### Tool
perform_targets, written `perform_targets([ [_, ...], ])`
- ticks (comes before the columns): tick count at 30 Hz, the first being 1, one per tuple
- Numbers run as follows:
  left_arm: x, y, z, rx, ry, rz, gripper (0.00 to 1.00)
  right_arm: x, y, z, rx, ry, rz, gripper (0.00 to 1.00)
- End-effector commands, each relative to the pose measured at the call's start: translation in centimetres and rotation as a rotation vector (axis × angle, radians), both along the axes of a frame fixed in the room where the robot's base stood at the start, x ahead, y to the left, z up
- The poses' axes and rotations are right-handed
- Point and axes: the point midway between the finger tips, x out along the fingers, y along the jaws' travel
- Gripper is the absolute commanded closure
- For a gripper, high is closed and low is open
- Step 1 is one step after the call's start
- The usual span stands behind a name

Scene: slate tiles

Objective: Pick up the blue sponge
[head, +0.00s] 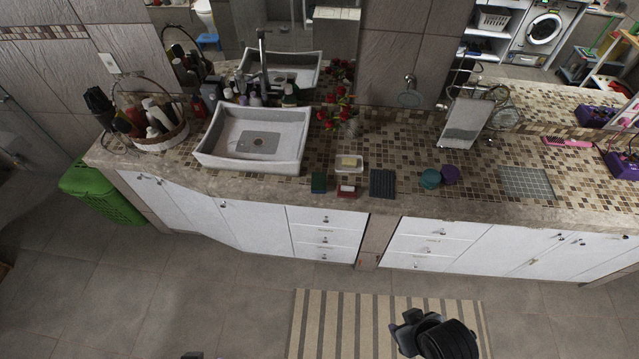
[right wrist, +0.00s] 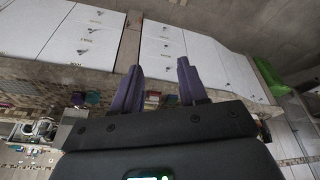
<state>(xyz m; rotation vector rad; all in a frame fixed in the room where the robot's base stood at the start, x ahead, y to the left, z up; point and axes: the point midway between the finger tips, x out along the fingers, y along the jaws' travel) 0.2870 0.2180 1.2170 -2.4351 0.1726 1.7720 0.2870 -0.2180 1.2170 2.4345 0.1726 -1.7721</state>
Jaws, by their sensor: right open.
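A dark teal-blue block (head: 319,182), which looks like the blue sponge, lies on the counter near its front edge, below and right of the sink. In the right wrist view a small teal patch (right wrist: 169,100) between the fingers seems to be the same block, partly hidden. My right gripper (right wrist: 159,66) is open and empty, with its two purple-grey fingers apart. In the head view my right gripper (head: 405,328) is over the striped rug, in front of the cabinets and well away from the block. Only a dark tip at the bottom edge shows of what may be my left gripper (head: 192,355).
Teal (head: 430,179) and purple (head: 450,174) round things lie farther right. The white sink (head: 211,149) stands left.

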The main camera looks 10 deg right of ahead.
Motion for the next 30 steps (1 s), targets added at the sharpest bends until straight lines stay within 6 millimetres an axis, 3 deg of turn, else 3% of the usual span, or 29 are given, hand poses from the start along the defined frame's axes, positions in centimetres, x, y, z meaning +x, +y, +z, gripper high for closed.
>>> perform_targets([
  [4,0.0,0.0,0.0,0.0,0.0,0.0,0.57,0.01,0.0,0.0,0.0,0.0,0.0,0.57],
  [15,0.0,0.0,0.0,0.0,0.0,0.0,0.57,0.02,0.0,0.01,0.0,0.0,0.0,0.01],
  [25,0.01,0.0,0.0,0.0,0.0,0.0,0.57,0.14,0.02,0.1,0.007,-0.003,-0.018,0.01],
  [30,0.01,0.0,0.0,0.0,0.0,0.0,0.57,0.45,0.09,0.18,0.055,-0.019,-0.153,0.01],
])
